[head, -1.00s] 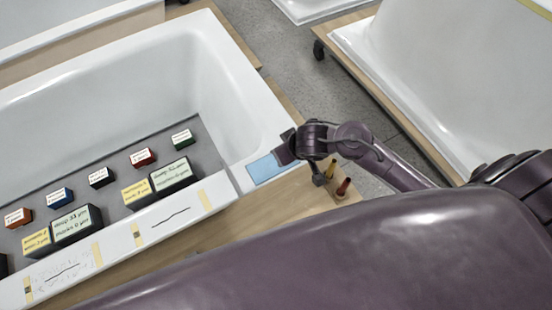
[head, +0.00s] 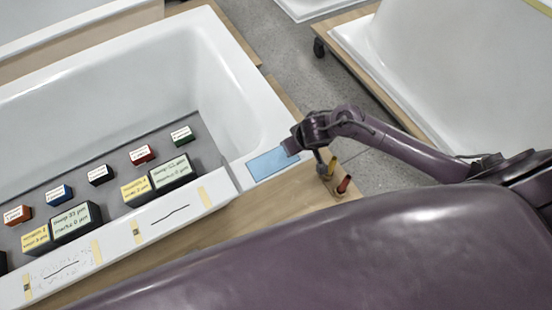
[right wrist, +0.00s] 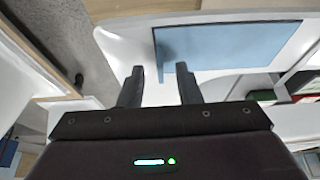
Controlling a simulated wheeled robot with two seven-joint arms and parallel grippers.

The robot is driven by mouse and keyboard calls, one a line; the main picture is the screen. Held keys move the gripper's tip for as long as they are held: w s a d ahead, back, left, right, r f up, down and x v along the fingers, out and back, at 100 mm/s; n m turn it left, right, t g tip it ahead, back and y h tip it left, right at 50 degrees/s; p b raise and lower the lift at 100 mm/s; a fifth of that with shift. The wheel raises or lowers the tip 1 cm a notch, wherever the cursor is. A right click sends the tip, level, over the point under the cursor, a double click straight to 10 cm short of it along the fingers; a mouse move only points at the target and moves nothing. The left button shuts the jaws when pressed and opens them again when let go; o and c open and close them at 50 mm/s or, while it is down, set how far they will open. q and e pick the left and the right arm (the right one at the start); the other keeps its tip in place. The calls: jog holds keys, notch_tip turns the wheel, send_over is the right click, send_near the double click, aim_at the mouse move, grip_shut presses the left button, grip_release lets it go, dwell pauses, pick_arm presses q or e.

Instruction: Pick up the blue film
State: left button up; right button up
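The blue film (head: 268,164) lies flat on the white corner rim of the bathtub shell (head: 238,172) in the head view. In the right wrist view the blue film (right wrist: 235,48) is a light-blue rectangle beyond the fingertips, with a small dark shade at its left end. My right gripper (head: 292,145) is at the film's right end in the head view. Whether a fingertip touches the film is unclear. My left gripper is not in view.
Several small labelled blocks (head: 143,154) and larger labelled boxes (head: 170,173) stand on the grey tub floor. Yellow and red-handled tools (head: 343,184) stand on the wooden edge close to my right gripper. Another white shell (head: 440,80) stands at the right across grey floor.

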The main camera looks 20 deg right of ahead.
jog(key=shift+c, duration=0.3)
grip_shut()
